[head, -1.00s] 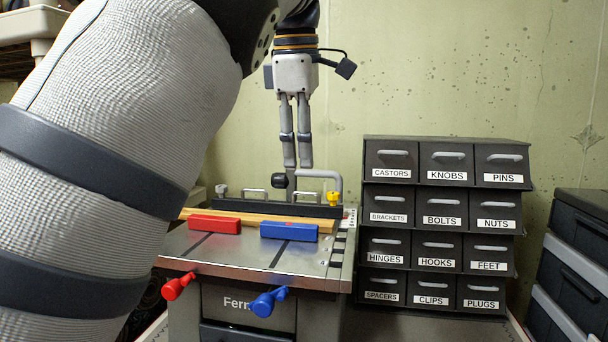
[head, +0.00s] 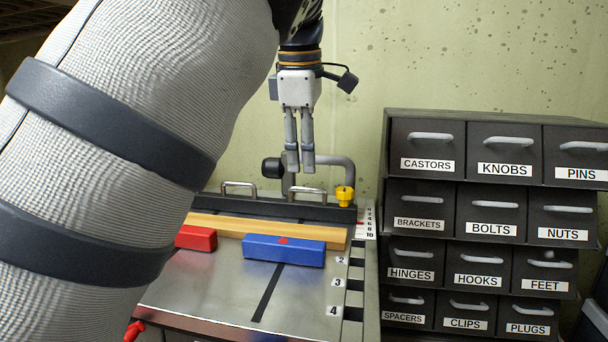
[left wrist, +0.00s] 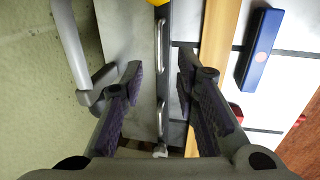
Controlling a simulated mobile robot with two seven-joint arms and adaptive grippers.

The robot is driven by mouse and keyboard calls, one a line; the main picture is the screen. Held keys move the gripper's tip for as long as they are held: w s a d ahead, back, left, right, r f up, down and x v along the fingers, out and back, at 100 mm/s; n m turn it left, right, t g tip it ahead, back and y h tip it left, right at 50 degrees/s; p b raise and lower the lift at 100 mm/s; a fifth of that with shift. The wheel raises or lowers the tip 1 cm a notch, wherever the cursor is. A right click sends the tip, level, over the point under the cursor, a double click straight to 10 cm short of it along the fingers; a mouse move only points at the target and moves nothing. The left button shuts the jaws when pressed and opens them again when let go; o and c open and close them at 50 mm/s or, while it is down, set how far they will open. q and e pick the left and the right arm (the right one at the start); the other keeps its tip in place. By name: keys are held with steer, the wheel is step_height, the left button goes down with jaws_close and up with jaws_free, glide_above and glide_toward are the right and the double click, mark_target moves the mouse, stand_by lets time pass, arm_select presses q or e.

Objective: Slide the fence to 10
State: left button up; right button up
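The fence (head: 270,208) is a dark bar with two silver handles, lying across the back of a metal machine table. A yellow knob (head: 345,195) is at its right end, beside a white scale (head: 369,222) with small numbers up to 10. A small red mark shows by the scale; its exact reading is hard to tell. My left gripper (head: 299,170) points down above the fence, between the handles. In the left wrist view my left gripper (left wrist: 159,75) is open and empty, with the fence (left wrist: 164,85) running between its fingers in the picture. My right gripper is not in view.
A wooden strip (head: 270,232) lies in front of the fence. A blue block (head: 284,250) and a red block (head: 196,237) sit against it. A grey bent pipe (head: 335,162) rises behind the fence. Labelled drawers (head: 427,225) stand on the right. My left arm hides the table's left side.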

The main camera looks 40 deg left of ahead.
arm_select(q)
glide_above(305, 204)
step_height(305, 204, down, 5)
steer(key=shift+w, duration=0.1)
steer(key=shift+c, duration=0.5)
